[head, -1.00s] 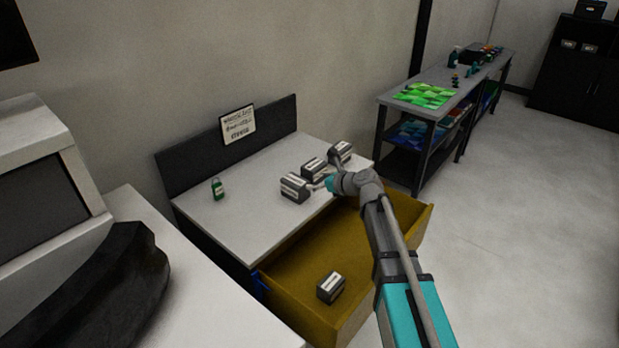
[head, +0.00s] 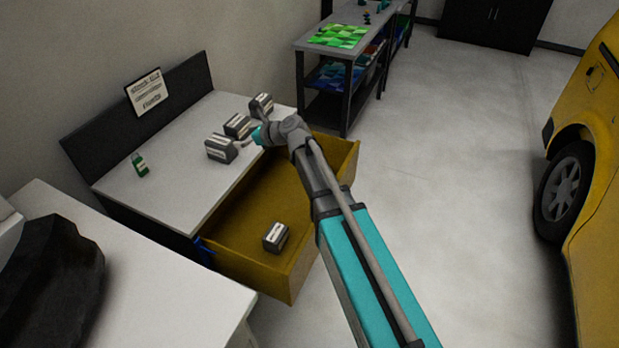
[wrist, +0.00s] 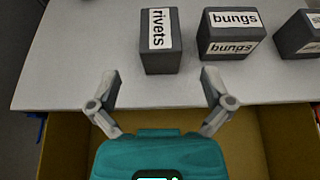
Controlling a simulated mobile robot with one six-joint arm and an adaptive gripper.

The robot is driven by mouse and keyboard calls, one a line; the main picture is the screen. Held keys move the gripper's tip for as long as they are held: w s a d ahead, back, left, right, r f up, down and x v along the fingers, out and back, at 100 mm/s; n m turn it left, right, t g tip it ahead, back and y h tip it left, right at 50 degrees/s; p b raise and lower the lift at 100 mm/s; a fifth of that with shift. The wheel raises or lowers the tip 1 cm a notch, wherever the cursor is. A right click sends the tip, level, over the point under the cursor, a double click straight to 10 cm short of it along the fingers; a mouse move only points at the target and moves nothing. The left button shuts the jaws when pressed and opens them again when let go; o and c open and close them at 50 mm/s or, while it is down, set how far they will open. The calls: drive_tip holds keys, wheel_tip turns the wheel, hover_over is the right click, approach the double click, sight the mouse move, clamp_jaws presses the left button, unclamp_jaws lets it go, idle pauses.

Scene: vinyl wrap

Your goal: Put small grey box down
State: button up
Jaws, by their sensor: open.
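Three small grey boxes with white labels stand in a row on the white tabletop (head: 165,175). The left one reads "rivets" (wrist: 160,45) and is also in the head view (head: 221,148). The middle one reads "bungs" (wrist: 232,38) and is also in the head view (head: 238,126). The right one (wrist: 298,36) is cut off in the wrist view; the head view shows it whole (head: 261,106). My gripper (wrist: 160,80) is open and empty, its fingers apart in front of the rivets box and not touching it. A fourth grey box (head: 276,237) lies in the open drawer.
The yellow-brown drawer (head: 330,165) is pulled out under the tabletop, below my gripper. A small green item (head: 140,164) and a sign (head: 148,92) are at the table's left and back. A white counter (head: 150,260) is nearby. A yellow vehicle (head: 598,150) stands right; floor between is clear.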

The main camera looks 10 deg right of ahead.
drive_tip(key=s+d+f+n+g+h, duration=0.1)
drive_tip(key=s+d+f+n+h, duration=0.2)
drive_tip(key=s+d+n, duration=0.3)
drive_tip(key=s+d+f+n+g+h, duration=0.2)
drive_tip(key=s+d+f+n, duration=0.2)
drive_tip(key=s+d+n, duration=0.2)
drive_tip(key=s+d+f+n+g+h, duration=0.2)
drive_tip(key=s+d+f+n+h, duration=0.1)
drive_tip(key=s+d+n, duration=0.2)
drive_tip(key=shift+s+d+f+n+h, duration=0.2)
drive_tip(key=shift+d+n, duration=0.45)
drive_tip(key=shift+d, duration=0.4)
drive_tip(key=shift+s+d+f+n+h, duration=0.1)
drive_tip(key=shift+s+d+f+n, duration=0.1)
drive_tip(key=shift+d+n, duration=0.65)
drive_tip(key=s+d+n+g+h, duration=0.2)
drive_tip(key=s+d+n, duration=0.2)
drive_tip(key=d, duration=0.3)
drive_tip(key=shift+s+f+h, duration=0.35)
drive_tip(key=shift+s+h, duration=0.05)
drive_tip(key=shift+s, duration=0.4)
drive_tip(key=shift+a, duration=0.1)
